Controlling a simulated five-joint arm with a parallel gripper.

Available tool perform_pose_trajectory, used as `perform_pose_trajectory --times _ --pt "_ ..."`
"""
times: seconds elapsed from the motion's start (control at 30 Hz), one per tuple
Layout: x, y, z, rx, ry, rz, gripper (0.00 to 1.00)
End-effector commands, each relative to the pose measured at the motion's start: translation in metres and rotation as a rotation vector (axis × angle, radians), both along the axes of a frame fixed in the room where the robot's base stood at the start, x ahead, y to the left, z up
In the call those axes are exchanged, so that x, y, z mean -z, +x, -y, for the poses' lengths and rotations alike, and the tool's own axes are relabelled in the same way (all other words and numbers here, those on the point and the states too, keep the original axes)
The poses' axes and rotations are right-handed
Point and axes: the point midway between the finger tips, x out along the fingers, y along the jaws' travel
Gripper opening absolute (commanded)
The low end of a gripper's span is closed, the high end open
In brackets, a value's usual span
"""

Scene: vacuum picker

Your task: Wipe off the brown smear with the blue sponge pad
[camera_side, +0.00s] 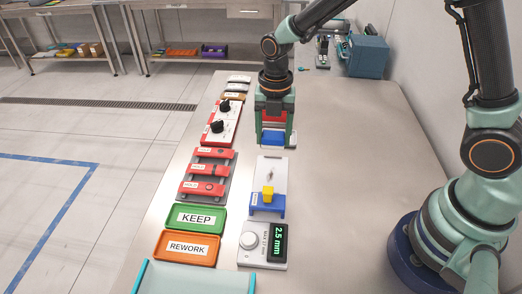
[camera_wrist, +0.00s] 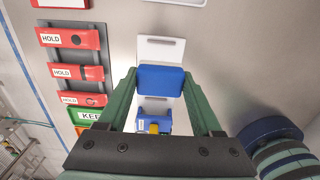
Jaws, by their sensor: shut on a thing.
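My gripper (camera_side: 275,140) points down over the table, its two green fingers on either side of the blue sponge pad (camera_side: 272,138). In the wrist view the pad (camera_wrist: 161,80) sits between the fingertips. A white plate (camera_wrist: 160,47) lies beyond and partly under the pad in that view. I cannot tell whether the pad touches it. A red part shows between the fingers above the pad in the side view.
A white board with a blue holder and yellow knob (camera_side: 268,193) stands in front of my gripper, then a gauge reading 2.5 mm (camera_side: 263,244). Red HOLD clamps (camera_side: 207,172), a green KEEP tray (camera_side: 222,219) and an orange REWORK tray (camera_side: 161,247) line the left.

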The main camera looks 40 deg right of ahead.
Motion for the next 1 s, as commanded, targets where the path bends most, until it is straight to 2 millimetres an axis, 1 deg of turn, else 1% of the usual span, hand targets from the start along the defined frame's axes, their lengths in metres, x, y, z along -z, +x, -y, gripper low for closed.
perform_pose_trajectory --times 0.03,0.63,0.7,0.73,0.77,1.0 --pt "0.005 -0.001 0.000 0.001 -0.001 -0.004 0.22" --pt "0.059 -0.001 0.000 0.003 -0.001 -0.004 0.22" --pt "0.071 -0.001 0.000 0.003 -0.001 -0.006 0.22" --pt "0.068 -0.003 -0.003 0.001 0.000 -0.001 0.22" --pt "0.068 -0.005 -0.006 0.000 0.000 -0.001 0.15" --pt "0.070 -0.021 -0.021 0.000 0.000 -0.001 0.14"
